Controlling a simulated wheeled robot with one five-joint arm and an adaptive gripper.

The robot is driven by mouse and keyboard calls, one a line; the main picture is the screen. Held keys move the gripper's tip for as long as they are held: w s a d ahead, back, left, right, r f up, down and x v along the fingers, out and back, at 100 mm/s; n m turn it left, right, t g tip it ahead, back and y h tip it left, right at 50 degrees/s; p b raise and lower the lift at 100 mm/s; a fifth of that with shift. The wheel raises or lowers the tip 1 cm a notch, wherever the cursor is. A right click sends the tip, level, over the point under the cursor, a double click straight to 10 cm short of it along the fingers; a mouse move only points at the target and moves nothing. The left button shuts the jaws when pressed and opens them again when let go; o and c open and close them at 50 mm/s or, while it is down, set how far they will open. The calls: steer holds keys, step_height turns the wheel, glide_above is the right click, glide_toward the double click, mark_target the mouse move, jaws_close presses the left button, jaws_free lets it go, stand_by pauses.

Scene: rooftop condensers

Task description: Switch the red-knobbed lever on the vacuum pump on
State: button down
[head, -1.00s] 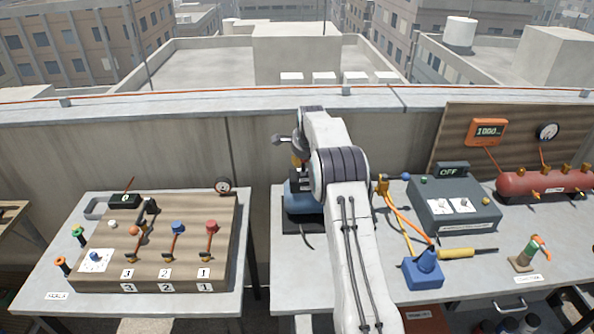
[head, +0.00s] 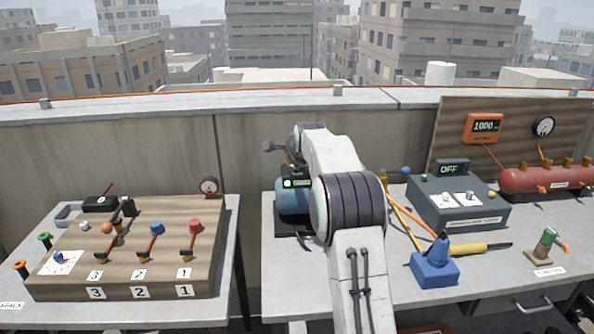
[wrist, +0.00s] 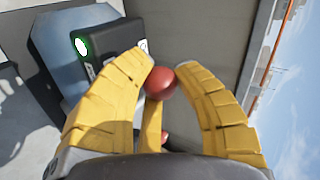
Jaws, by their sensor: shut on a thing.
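The vacuum pump (head: 293,202) is a blue body on a dark base at the left end of the right-hand bench, partly hidden by my arm. Its dark box carries a lit green light (head: 287,183), which also glows in the wrist view (wrist: 82,46). The lever's red knob (wrist: 161,84) sits between the yellow fingertips of my gripper (wrist: 163,74), which is shut on it. In the head view my arm hides the gripper and the knob.
A blue device (head: 435,268) with a yellow-handled tool, a grey box reading OFF (head: 460,205) and a red tank (head: 545,178) stand to the right. A wooden lever panel (head: 130,270) stands on the left bench. A wall runs behind.

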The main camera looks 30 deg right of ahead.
steer(key=shift+s+a+f+t+b, duration=0.15)
steer(key=shift+f+t+b, duration=0.2)
steer(key=shift+b, duration=1.4)
steer(key=c, duration=1.5)
jaws_free()
steer(key=o, duration=0.6)
steer(key=shift+r, duration=0.25)
steer(key=shift+s, duration=0.1)
steer(key=shift+a+f+v, duration=0.1)
steer(key=shift+v, duration=2.9)
steer(key=shift+a+f+v, duration=0.1)
steer(key=shift+v, duration=2.85)
steer(key=shift+s, duration=0.1)
